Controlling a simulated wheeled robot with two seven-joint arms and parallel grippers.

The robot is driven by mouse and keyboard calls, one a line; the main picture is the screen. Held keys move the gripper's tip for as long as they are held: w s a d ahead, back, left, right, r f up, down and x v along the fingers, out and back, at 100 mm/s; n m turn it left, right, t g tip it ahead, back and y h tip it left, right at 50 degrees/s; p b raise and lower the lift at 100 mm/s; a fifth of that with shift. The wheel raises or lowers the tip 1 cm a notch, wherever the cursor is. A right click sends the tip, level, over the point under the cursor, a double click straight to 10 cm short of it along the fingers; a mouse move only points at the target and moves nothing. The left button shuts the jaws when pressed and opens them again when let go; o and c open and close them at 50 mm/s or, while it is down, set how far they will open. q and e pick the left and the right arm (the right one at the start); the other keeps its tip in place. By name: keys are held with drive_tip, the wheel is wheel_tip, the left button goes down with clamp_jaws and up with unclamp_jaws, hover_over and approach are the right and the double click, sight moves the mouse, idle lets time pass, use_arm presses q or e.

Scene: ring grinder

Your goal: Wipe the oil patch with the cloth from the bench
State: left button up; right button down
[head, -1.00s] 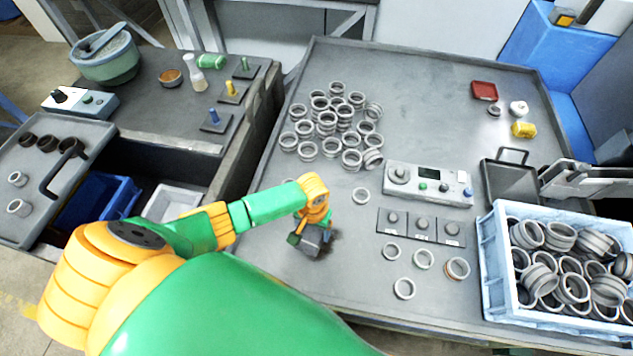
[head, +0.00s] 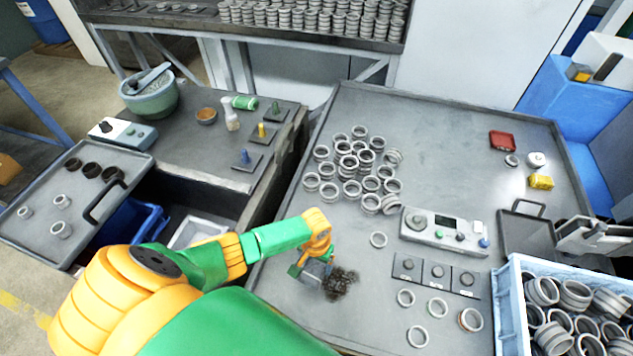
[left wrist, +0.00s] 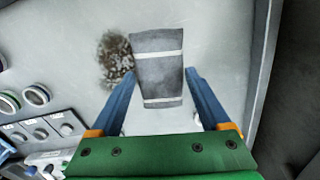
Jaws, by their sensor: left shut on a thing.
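My left gripper (head: 314,266) is shut on a grey cloth and holds it low over the bench top. In the left wrist view the cloth (left wrist: 157,68) is dark grey with two white stripes, between the blue fingers of my left gripper (left wrist: 158,80). The dark, speckled oil patch (head: 341,284) lies on the grey bench just right of the cloth. In the left wrist view the oil patch (left wrist: 115,58) is left of the cloth, its near edge partly hidden by it. I cannot tell whether the cloth touches the bench.
Several metal rings (head: 352,165) are piled behind the patch. A control box (head: 445,230), three dark plates (head: 436,272) and loose rings (head: 438,307) are to the right. A blue crate (head: 510,300) of rings is at the right edge. Bench right behind the pile is clear.

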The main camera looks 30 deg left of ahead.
use_arm(q)
wheel_tip(320, 180, up, 3)
drive_tip(key=shift+w+a+f+p, duration=0.1)
drive_tip(key=shift+a+f+p, duration=0.1)
drive_tip(key=shift+p, duration=0.75)
drive_tip(key=shift+d+r+p, duration=0.1)
drive_tip(key=shift+r+p, duration=0.25)
drive_tip(key=shift+r, duration=0.15)
